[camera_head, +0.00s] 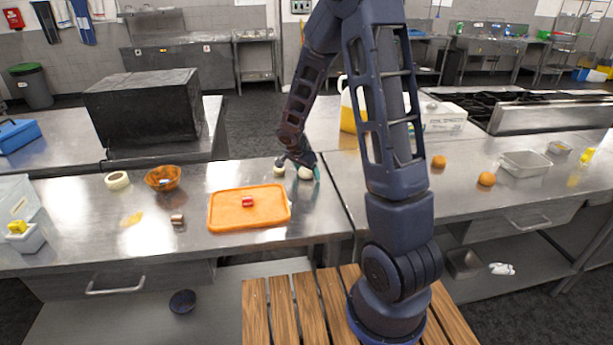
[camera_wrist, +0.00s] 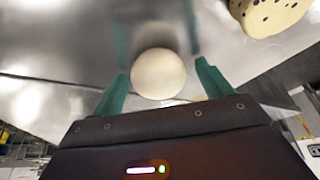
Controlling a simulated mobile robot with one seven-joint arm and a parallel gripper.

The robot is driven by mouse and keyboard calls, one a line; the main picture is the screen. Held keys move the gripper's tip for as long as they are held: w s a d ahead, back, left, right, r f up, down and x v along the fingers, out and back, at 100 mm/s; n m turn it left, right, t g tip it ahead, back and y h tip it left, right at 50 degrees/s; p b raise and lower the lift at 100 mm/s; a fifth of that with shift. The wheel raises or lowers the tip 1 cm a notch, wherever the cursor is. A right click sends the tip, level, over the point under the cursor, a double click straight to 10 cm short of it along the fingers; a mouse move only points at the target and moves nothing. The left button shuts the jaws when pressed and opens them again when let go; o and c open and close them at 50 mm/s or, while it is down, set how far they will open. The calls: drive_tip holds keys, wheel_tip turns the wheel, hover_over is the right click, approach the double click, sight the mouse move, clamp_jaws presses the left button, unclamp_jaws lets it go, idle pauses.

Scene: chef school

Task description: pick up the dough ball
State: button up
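The dough ball (camera_wrist: 158,74) is a smooth, round, cream-coloured ball on the steel counter. In the head view it is a small pale shape (camera_head: 305,173) just right of the orange board, partly hidden by my gripper. My gripper (camera_wrist: 163,68) is open, with teal fingers on either side of the ball. In the wrist view a gap shows between the ball and each finger. In the head view my gripper (camera_head: 304,167) points down at the counter.
A pale, dark-speckled piece (camera_wrist: 270,14) lies close beside the ball. An orange board (camera_head: 225,215) with a small red item (camera_head: 247,202) is to the left. An orange bowl (camera_head: 163,178) stands farther left. A yellow-filled jug (camera_head: 348,115) stands behind on another counter.

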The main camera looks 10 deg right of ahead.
drive_tip(key=c, duration=1)
drive_tip(key=shift+r, duration=0.1)
